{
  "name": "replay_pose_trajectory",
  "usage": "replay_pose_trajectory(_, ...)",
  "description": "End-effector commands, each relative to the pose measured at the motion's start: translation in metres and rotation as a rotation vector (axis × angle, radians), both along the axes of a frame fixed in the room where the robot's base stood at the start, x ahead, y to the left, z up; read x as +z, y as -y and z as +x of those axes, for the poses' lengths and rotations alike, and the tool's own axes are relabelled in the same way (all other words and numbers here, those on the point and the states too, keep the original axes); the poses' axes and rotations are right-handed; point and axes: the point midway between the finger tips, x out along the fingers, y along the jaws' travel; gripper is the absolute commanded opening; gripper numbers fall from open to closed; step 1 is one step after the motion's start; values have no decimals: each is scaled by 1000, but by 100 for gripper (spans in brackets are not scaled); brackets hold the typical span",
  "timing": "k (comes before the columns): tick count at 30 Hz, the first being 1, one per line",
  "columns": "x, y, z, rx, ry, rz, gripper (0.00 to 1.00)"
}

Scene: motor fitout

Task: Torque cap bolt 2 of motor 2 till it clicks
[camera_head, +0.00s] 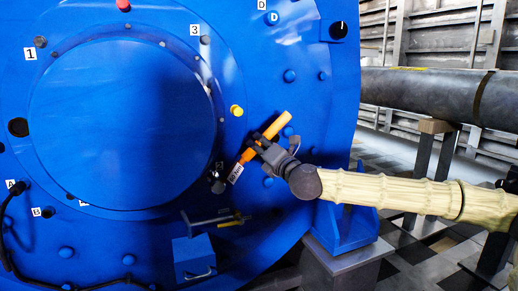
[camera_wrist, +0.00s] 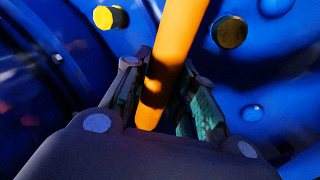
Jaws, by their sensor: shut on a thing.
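My gripper (camera_head: 259,143) is shut on the orange handle of a torque wrench (camera_head: 283,122) marked "80 Nm". The wrench slants from upper right to lower left in front of the big blue motor (camera_head: 335,100). Its lower end is at a grey bolt head (camera_head: 218,187) on the rim of the round cover (camera_head: 120,120). I cannot tell whether the wrench is seated on the bolt. A partly hidden label (camera_head: 219,166) sits just above it; its number is hard to read. In the wrist view the orange handle (camera_wrist: 180,45) runs between the fingers (camera_wrist: 165,80).
A yellow knob (camera_head: 237,111) sticks out left of the wrench. Labels 1 (camera_head: 30,54) and 3 (camera_head: 195,30) mark other cover bolts. A blue box (camera_head: 194,258) with a handle and a tool (camera_head: 215,219) are below. A dark pipe (camera_head: 430,90) runs at right.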

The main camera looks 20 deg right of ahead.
Motion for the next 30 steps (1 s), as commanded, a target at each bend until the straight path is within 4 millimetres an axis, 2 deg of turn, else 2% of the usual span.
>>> replay_pose_trajectory(30,-4,5,0,0,2,41,0)
